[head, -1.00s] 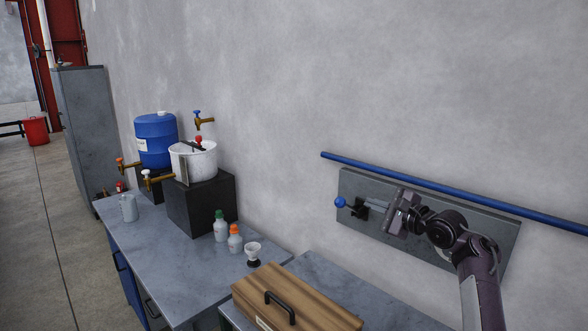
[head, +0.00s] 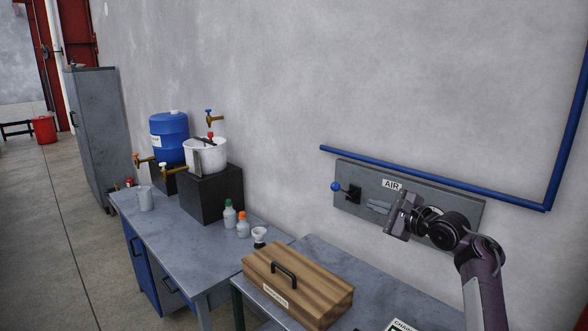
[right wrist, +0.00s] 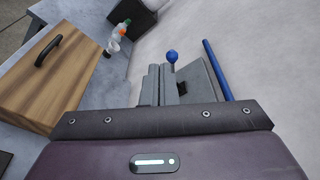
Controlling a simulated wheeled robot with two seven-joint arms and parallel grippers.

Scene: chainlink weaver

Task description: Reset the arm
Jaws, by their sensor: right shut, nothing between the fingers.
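My right arm comes in from the lower right in the head view. Its gripper (head: 384,210) is shut and empty, in front of the grey wall panel marked AIR (head: 462,208). The panel carries a lever with a blue ball knob (head: 336,187), to the left of the gripper and apart from it. In the right wrist view the knob (right wrist: 172,56) shows beyond the gripper (right wrist: 168,82). My left gripper is in neither view.
A wooden box with a black handle (head: 312,295) stands on the near table. A blue pipe (head: 440,190) runs along the wall above the panel. Small bottles (head: 243,228), a white bucket (head: 205,157) and a blue barrel (head: 169,140) stand farther left.

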